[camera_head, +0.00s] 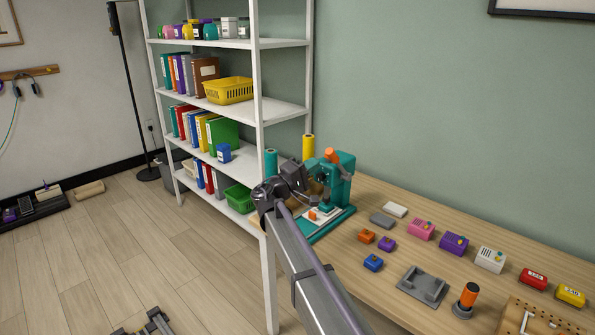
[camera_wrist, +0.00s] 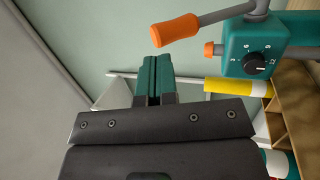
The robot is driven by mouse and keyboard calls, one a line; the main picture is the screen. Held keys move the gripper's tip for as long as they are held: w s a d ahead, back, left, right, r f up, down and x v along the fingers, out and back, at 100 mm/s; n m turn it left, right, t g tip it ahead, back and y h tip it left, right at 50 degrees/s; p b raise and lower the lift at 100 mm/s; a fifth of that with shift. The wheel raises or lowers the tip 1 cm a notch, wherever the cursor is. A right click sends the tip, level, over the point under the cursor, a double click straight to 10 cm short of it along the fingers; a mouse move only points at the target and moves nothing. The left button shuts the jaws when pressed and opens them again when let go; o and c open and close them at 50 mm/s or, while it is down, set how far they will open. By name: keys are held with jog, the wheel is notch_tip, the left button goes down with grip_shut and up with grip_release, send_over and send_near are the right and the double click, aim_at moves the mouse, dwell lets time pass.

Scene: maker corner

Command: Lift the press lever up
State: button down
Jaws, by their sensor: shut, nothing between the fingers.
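The teal press (camera_head: 343,182) stands at the left end of the workbench, partly hidden behind my arm. Its lever has an orange grip (camera_head: 330,156), and in the wrist view a grey rod runs from the orange grip (camera_wrist: 176,29) to the teal press head with a black dial (camera_wrist: 255,48). My gripper (camera_wrist: 153,60) is shut and empty. Its teal fingertips are close to the free end of the orange grip in the wrist view; I cannot tell whether they touch. In the head view my wrist is left of the press and the fingers are hard to make out.
A white shelf unit (camera_head: 258,110) stands close behind and left of my arm. A yellow cylinder (camera_wrist: 235,88) is near the press. Several small coloured boxes and a grey tray (camera_head: 423,287) lie on the bench (camera_head: 395,190) to the right of the press.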

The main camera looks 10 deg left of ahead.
jog(key=shift+x, duration=1.8)
jog(key=shift+p, duration=0.3)
jog(key=shift+w+d+r+p, duration=0.35)
jog(key=shift+w+r+p, duration=0.25)
jog(key=shift+r+p, duration=0.25)
